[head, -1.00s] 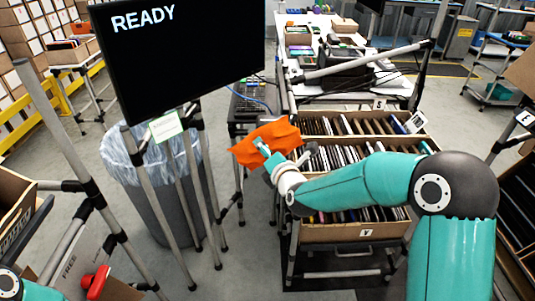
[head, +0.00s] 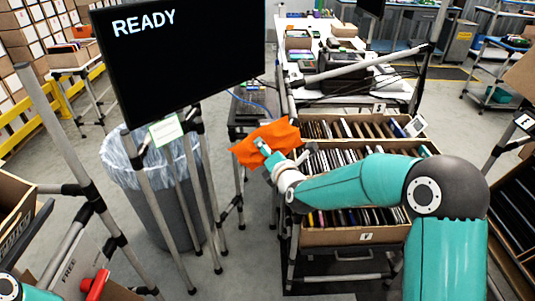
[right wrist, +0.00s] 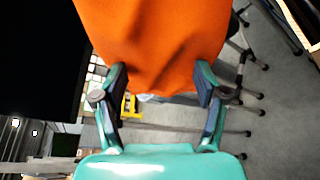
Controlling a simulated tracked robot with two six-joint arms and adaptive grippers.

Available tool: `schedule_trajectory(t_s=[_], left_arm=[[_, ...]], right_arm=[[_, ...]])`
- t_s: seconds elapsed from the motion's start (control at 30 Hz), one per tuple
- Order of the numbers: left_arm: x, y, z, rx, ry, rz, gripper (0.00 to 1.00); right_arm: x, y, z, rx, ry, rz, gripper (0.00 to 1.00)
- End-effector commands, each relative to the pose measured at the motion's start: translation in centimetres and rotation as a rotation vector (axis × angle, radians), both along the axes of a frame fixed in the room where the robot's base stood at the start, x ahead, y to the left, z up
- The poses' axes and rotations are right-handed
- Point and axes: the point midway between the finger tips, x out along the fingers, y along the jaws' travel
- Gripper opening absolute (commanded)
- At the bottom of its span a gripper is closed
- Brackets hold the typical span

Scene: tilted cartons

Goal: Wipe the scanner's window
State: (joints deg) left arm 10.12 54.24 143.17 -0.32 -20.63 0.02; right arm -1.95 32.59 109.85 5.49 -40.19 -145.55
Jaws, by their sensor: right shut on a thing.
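An orange cloth (head: 268,140) hangs spread out at the end of my right arm in the head view. My right gripper (head: 262,149) is shut on it. In the head view the cloth is in front of a dark stand with a device (head: 250,103) and a blue cable. I cannot make out the scanner's window. Only a piece of my left arm shows at the lower left; its gripper is out of view.
A black monitor reading READY (head: 190,65) stands close on the left, above a grey bin (head: 160,215) with a clear liner. Cartons of upright thin items (head: 330,236) stand under and beside my right arm. A cluttered white table (head: 395,92) is behind.

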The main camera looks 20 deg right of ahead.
Motion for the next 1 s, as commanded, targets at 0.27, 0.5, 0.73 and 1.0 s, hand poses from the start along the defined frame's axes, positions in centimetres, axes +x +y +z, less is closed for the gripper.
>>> schedule_trajectory(t_s=[0.27, 0.5, 0.73, 1.0], left_arm=[[0.0, 0.0, -1.2, 0.0, 0.0, 0.0, 0.4], [0.0, 0.0, -2.0, 0.0, 0.0, 0.0, 0.4], [0.0, 0.0, -2.5, 0.0, 0.0, 0.0, 0.4], [0.0, 0.0, -1.9, 0.0, 0.0, 0.0, 0.4]], right_arm=[[-0.7, -1.9, -0.2, 0.0, 0.0, -0.002, 0.44], [-1.2, -3.6, -0.1, 0.0, -0.001, -0.002, 0.44], [-1.0, -3.8, -0.1, 0.0, 0.0, 0.0, 0.44], [-0.4, -2.2, 0.1, 0.0, -0.001, 0.002, 0.44]])
